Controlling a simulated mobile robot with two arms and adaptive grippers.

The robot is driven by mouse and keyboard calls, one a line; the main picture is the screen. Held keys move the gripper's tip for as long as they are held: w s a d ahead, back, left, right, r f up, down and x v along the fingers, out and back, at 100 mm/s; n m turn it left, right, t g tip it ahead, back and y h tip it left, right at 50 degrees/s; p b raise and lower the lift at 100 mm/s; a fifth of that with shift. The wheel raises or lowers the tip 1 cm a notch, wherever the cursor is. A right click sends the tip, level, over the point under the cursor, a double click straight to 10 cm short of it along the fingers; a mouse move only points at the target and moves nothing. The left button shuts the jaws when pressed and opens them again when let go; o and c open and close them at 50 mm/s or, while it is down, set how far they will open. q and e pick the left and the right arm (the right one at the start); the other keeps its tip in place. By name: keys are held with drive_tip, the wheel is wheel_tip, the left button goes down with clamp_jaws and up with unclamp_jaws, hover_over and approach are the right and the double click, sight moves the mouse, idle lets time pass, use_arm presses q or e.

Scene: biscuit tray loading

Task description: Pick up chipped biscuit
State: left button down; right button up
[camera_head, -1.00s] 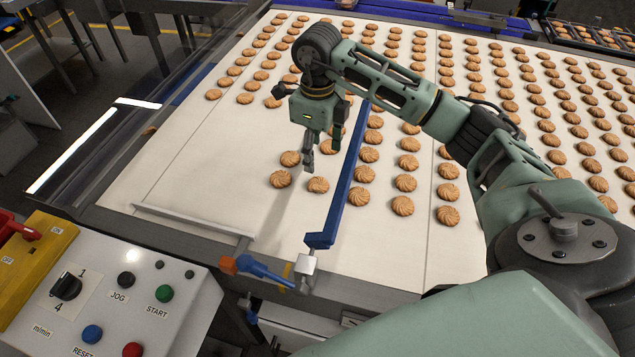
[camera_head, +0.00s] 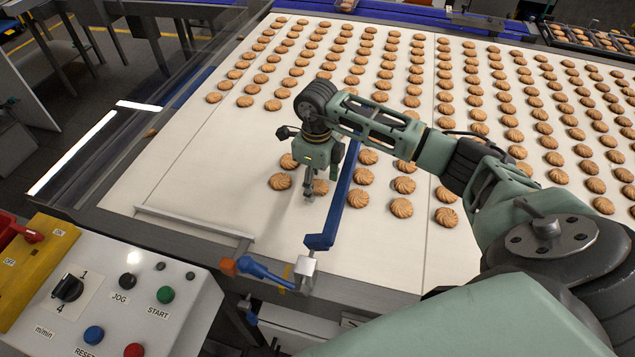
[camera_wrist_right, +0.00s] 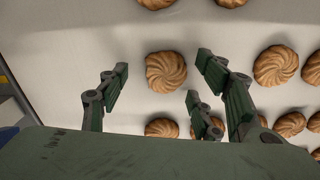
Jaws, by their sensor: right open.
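My right gripper (camera_head: 316,187) is open, pointing down low over the white belt (camera_head: 240,215). One round, swirled golden biscuit (camera_head: 321,188) lies at its fingers. In the right wrist view that biscuit (camera_wrist_right: 166,71) lies between the spread fingers of the gripper (camera_wrist_right: 160,82), with gaps at both sides. I cannot make out a clear chip on it. A second biscuit (camera_head: 280,181) lies just to the left, and a third (camera_head: 288,161) is behind, partly by the gripper. My left gripper is not in view.
A blue bar (camera_head: 342,202) runs along the belt just right of the gripper, with several biscuit rows beyond it. A metal rail (camera_head: 195,222) edges the near belt. A control panel (camera_head: 110,290) stands front left. The belt's left front is bare.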

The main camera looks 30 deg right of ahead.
drive_tip(key=shift+f, duration=0.15)
drive_tip(key=c, duration=0.8)
drive_tip(key=shift+o, duration=0.2)
